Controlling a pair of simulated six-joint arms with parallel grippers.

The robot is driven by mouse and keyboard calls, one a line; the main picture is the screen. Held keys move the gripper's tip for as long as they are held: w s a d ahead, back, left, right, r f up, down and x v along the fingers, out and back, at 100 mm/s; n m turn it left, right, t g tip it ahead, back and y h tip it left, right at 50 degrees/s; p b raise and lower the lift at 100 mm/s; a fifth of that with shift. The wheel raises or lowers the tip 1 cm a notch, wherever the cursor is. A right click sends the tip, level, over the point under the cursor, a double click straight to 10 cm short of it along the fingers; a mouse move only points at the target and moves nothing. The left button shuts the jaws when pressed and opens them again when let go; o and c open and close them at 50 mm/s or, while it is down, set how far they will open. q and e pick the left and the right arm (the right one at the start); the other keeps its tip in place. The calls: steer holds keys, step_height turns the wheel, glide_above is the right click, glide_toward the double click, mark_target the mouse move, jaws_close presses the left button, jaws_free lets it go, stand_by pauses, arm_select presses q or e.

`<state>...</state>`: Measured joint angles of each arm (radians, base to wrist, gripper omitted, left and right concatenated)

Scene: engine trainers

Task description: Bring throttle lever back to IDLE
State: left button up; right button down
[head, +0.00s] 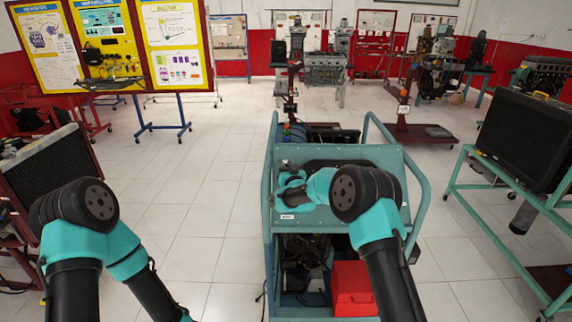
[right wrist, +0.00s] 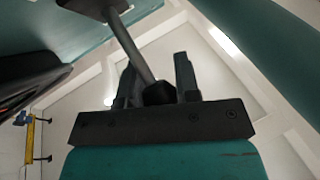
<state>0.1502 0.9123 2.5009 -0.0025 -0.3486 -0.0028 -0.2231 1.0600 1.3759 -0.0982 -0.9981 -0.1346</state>
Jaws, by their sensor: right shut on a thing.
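The throttle lever (right wrist: 134,44) is a grey rod with a black knob (right wrist: 159,93) at its end. In the right wrist view it slants from a dark mount at the top down between my fingers. My right gripper (right wrist: 157,78) is shut on the lever at the knob end, one finger on either side. In the head view my right arm reaches over the teal engine trainer (head: 390,158), its wrist at the left part of the panel. The lever and fingers cannot be made out there. My left arm is at the lower left, its gripper out of view.
A red box (head: 353,290) sits low in the trainer's frame. Teal guard rails (head: 418,190) rise at its sides. A radiator on a teal stand (head: 535,195) is to the right. Yellow display boards (head: 105,45) stand at the back left. The tiled floor left of the trainer is clear.

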stand_by(0.3)
steer(key=c, duration=0.8)
jaws_free()
steer(key=shift+s, duration=0.1)
steer(key=v, duration=1.7)
steer(key=shift+s+f, duration=0.1)
steer(key=shift+f, duration=0.05)
